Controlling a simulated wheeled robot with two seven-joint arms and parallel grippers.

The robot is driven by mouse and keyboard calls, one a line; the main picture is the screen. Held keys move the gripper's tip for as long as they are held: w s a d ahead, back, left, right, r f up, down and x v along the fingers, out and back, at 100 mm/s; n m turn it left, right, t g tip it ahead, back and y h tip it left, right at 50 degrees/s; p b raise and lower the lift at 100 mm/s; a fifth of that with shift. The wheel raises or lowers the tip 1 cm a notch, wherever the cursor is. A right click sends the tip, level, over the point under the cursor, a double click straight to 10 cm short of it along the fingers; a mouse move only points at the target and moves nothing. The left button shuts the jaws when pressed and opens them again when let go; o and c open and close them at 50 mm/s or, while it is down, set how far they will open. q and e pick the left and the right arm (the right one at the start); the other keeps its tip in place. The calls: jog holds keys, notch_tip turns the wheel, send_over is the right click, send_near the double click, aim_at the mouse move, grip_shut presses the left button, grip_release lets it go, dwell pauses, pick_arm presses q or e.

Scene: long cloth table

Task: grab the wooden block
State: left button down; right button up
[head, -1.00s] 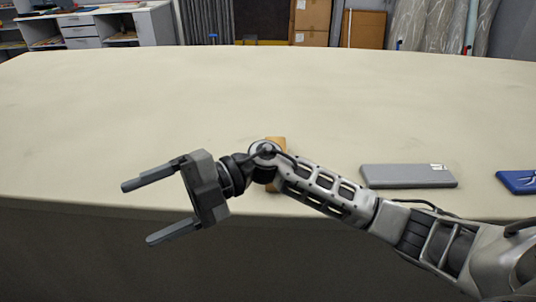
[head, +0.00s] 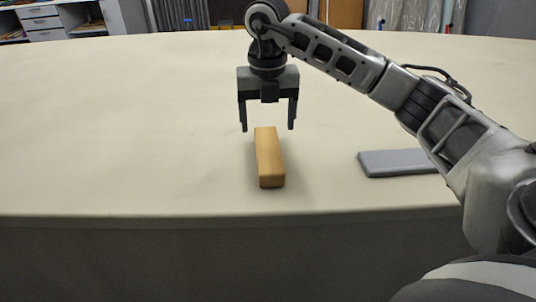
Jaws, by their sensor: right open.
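The wooden block (head: 269,158) is a light brown, oblong piece lying on the table near its front edge, its long side pointing away from me. My right gripper (head: 267,127) is open and points down above the block's far end. Its two fingers stand to the left and right of the block's line, with nothing between them. The block shows whole below the fingertips, and the gripper looks apart from it. My left gripper is not in view.
The long cream cloth table (head: 120,130) is clear to the left. A flat grey box (head: 395,163) lies to the right of the block, partly behind my right forearm. The table's front edge runs just nearer than the block.

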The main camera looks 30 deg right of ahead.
aim_at(268, 147)
notch_tip(268, 147, down, 8)
jog(key=shift+w+d+f+p, duration=0.15)
jog(key=shift+p, duration=0.4)
jog(key=c, duration=1.2)
